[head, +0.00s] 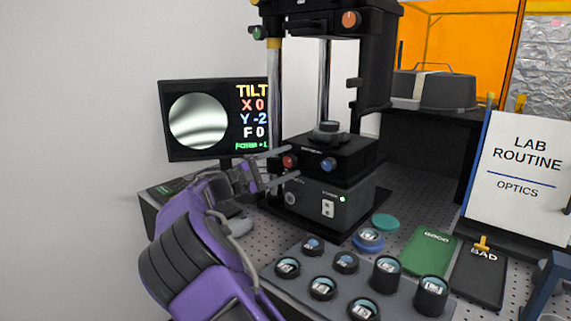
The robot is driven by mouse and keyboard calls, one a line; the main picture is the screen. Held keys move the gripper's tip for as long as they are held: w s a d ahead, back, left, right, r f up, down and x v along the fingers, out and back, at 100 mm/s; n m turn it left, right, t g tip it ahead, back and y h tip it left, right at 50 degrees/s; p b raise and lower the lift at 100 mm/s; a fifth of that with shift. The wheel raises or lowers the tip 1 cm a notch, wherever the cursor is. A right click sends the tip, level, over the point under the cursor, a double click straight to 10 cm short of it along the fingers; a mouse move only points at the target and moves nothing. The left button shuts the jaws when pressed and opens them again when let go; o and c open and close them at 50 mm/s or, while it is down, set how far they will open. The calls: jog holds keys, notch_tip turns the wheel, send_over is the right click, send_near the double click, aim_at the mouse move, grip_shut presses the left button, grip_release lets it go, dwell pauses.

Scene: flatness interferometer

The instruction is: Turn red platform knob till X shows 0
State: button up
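The red platform knob (289,161) is on the left of the front face of the black platform block (345,158). My gripper (294,161) reaches in from the left. Its two thin fingers are spread, one above and one below the red knob, with visible gaps to it. The monitor (163,125) shows TILT with X 0, Y -2 and F 0. A round fringe picture with curved dark bands is on its left half. A small green line at the bottom is partly cut off by the post and hard to read.
A blue knob (328,164) sits to the right of the red one. A grey base box (322,203) with a green light is below. Several black-rimmed optics stand on a grey tray (395,310) in front. Green GOOD (428,255) and black BAD (478,278) mats lie right.

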jog(key=p+v, duration=0.1)
jog(key=v, duration=1.6)
jog(key=shift+a, duration=0.2)
dwell(0.9)
